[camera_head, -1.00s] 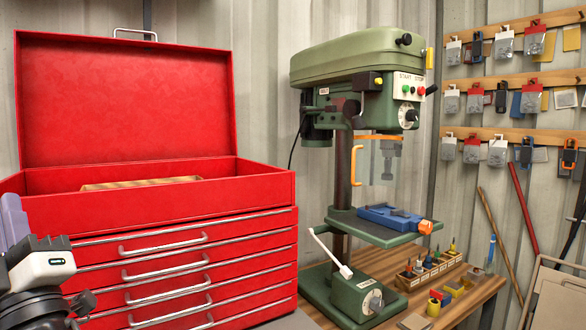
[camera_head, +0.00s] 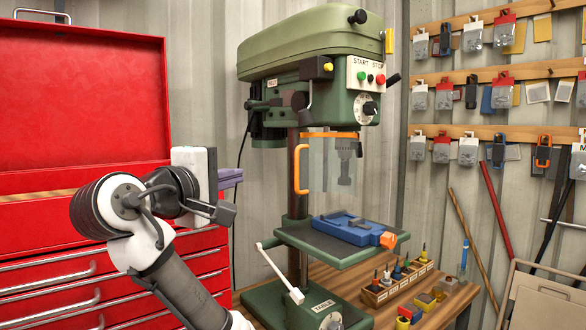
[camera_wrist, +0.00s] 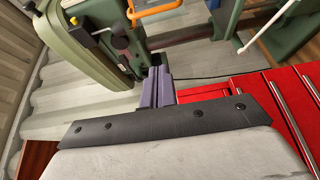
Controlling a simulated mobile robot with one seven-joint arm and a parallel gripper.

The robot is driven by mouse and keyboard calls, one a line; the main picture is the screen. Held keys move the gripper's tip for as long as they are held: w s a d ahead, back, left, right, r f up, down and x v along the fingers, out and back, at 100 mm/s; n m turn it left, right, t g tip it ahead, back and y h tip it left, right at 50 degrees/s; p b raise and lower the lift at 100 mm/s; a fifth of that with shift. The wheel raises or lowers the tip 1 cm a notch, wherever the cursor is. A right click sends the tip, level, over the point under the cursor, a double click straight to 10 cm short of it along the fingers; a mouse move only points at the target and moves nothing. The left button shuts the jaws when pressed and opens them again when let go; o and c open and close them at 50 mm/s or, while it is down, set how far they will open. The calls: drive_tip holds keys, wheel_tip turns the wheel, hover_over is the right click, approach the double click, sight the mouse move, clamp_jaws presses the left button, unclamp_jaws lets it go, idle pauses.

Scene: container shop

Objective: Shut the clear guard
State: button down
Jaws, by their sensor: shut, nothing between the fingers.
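The clear guard (camera_head: 325,178) hangs from an orange top bar at the drill press head, with its orange handle (camera_head: 299,170) at the left edge. The drill chuck shows at the panel's right part; I cannot tell how far the guard stands open. In the wrist view, a piece of the orange handle (camera_wrist: 155,9) shows at the top edge. My gripper (camera_head: 232,177) has purple fingers, which are shut and empty. It is left of the guard and apart from it. The closed fingers also show in the wrist view (camera_wrist: 157,84).
The green drill press (camera_head: 312,48) stands on a wooden bench. A blue vise (camera_head: 350,228) sits on its table below the guard. A red tool chest (camera_head: 80,110) stands at left behind my arm. A bit rack (camera_head: 398,283) stands at the bench's right.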

sight(311, 166)
drive_tip(key=w+d+p, duration=0.5)
drive_tip(key=w+d, duration=0.3)
drive_tip(key=shift+d+p, duration=0.2)
drive_tip(key=shift+p, duration=0.15)
idle(0.4)
drive_tip(key=shift+d, duration=0.1)
